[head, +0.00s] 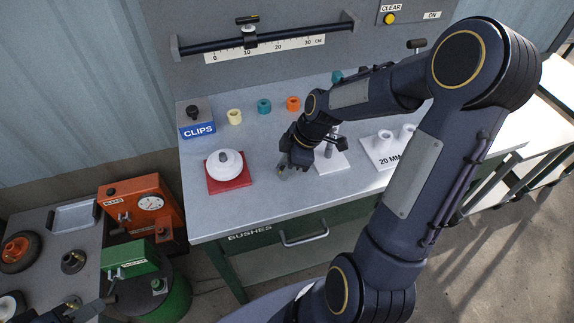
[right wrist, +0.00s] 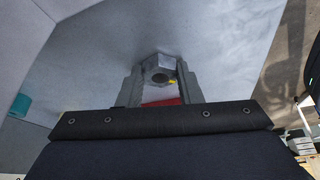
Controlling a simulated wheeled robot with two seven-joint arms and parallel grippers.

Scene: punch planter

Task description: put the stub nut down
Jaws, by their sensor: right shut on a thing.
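The stub nut (right wrist: 158,68) is a grey metal hexagonal nut with a round hole. It sits between the fingertips of my right gripper (right wrist: 160,80) in the right wrist view, and the gripper is shut on it. In the head view my right gripper (head: 283,170) is low over the grey bench (head: 265,205), just right of the red mat (head: 230,186). The nut is tiny and hard to make out there. I cannot tell whether it touches the bench. My left gripper (head: 78,306) shows partly at the bottom left, its jaws unclear.
A blue CLIPS box (head: 197,122) and coloured bushes, yellow (head: 234,117), teal (head: 264,106) and orange (head: 293,103), stand behind. A white 20 MM plate (head: 378,157) lies right. The bench front is clear.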

